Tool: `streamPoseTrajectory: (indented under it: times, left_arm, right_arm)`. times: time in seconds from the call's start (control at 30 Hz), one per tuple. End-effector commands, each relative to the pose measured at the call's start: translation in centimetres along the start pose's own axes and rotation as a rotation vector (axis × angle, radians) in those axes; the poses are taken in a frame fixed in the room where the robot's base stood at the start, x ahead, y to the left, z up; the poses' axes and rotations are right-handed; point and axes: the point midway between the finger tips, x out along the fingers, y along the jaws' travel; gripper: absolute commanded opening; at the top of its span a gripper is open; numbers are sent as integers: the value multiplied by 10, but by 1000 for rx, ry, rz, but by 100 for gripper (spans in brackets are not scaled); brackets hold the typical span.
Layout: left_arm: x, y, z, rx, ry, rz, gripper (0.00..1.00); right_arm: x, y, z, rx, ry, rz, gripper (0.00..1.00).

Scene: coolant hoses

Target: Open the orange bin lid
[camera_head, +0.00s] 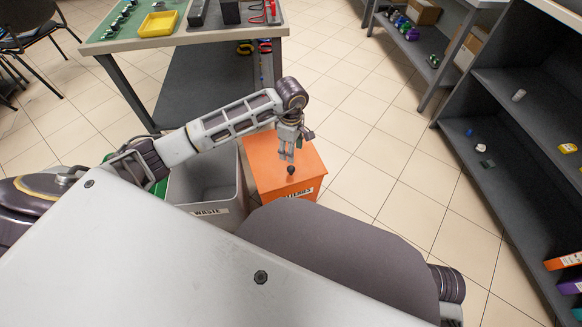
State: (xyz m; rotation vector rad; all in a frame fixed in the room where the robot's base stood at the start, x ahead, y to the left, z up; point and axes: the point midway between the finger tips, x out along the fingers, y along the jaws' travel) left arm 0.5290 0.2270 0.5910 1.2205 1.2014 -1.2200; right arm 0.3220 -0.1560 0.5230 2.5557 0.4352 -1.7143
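The orange bin (262,166) stands on the floor with its flat orange lid closed on top. A dark round knob (291,170) sits on the lid, and the bin's front label partly shows "BATTERIES". My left gripper (287,157) points down over the lid, just above and behind the knob in the picture. Its two fingers show side by side with a narrow gap and nothing between them. I cannot tell whether the fingertips touch the knob. My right gripper is out of view.
A grey open waste bin (208,191) stands just left of the orange bin. A workbench (215,33) with a yellow tray (158,24) is behind. Dark shelves (520,120) with small items stand on the right. The tiled floor between is clear.

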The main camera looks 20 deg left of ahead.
Motion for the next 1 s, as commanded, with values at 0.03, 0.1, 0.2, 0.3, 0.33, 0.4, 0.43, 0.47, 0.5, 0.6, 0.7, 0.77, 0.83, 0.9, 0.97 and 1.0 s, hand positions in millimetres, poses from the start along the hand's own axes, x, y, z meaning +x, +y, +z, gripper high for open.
streamPoseTrajectory:
  times: [0.03, 0.1, 0.2, 0.3, 0.33, 0.4, 0.43, 0.47, 0.5, 0.6, 0.7, 0.77, 0.83, 0.9, 0.97, 1.0]
  left_arm:
    - [10, -1, 0, 0, 0, -3, 50]
    - [19, -1, 0, 0, 0, -4, 50]
    - [32, -1, 0, -1, 0, -3, 50]
    - [45, -1, 0, -1, -1, -2, 50]
    - [49, -1, 0, -1, 0, -2, 50]
    - [58, -1, 0, -1, 0, -3, 50]
    - [62, -1, 0, -1, -1, -3, 50]
    - [66, -1, 0, -1, -1, -3, 50]
    - [72, -1, 0, -1, -1, -2, 50]
    - [84, -1, 0, -1, -1, -3, 50]
    - [93, -1, 0, 0, 0, -2, 50]
    - [98, 0, 0, -1, 0, -1, 50]
    - [101, 0, 0, -1, -1, -1, 50]
    - [104, 0, 0, -1, -1, -1, 50]
    - [105, 0, 0, -1, 0, -1, 50]
    - [105, 0, 0, -1, 0, -1, 50]
  right_arm:
    - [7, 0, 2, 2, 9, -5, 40]
    - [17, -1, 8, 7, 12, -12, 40]
    - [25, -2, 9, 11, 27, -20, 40]
    - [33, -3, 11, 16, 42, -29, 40]
    - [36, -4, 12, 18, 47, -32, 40]
    - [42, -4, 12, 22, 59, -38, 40]
    - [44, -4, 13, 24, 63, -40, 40]
    - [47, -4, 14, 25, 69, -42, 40]
    - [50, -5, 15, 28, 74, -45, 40]
    - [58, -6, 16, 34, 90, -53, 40]
    - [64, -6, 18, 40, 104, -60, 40]
    - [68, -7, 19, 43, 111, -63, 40]
    - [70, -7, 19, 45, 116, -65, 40]
    - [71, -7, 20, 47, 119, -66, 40]
    - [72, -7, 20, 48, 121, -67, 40]
    - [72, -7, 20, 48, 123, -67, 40]
